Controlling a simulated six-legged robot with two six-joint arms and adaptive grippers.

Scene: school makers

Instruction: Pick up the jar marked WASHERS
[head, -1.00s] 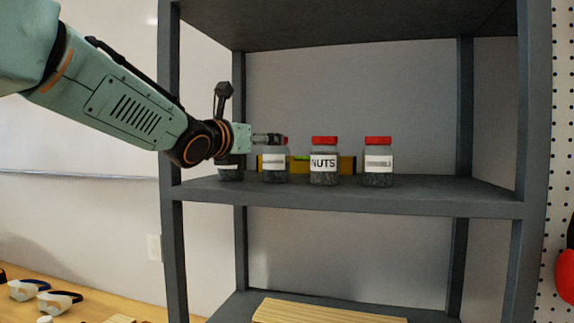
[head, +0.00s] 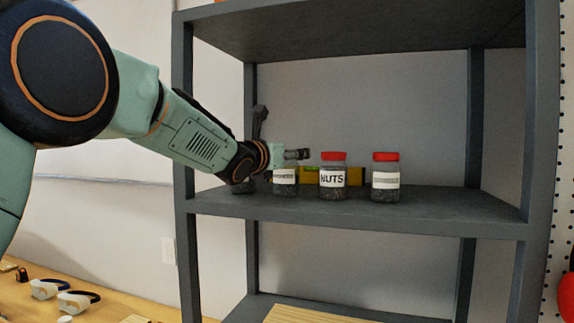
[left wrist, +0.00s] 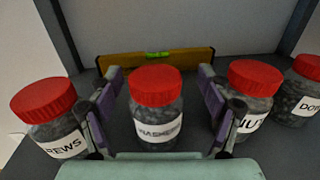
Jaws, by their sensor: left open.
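The jar marked WASHERS (left wrist: 157,115), clear with a red lid and white label, stands upright on the shelf. In the left wrist view it is between the two fingers of my open left gripper (left wrist: 160,80), with gaps on both sides. In the head view my left gripper (head: 297,154) is at the top of this jar (head: 285,184) and hides its lid. The jar marked NUTS (head: 333,178) is just right of it, close to the right finger in the left wrist view (left wrist: 250,95). My right gripper is not in view.
A jar whose label ends in REWS (left wrist: 50,115) is close to the left finger. Another red-lidded jar (head: 385,180) stands right of NUTS. A yellow level (left wrist: 190,59) lies behind the jars. The grey upper shelf (head: 350,30) is overhead, with posts at both sides.

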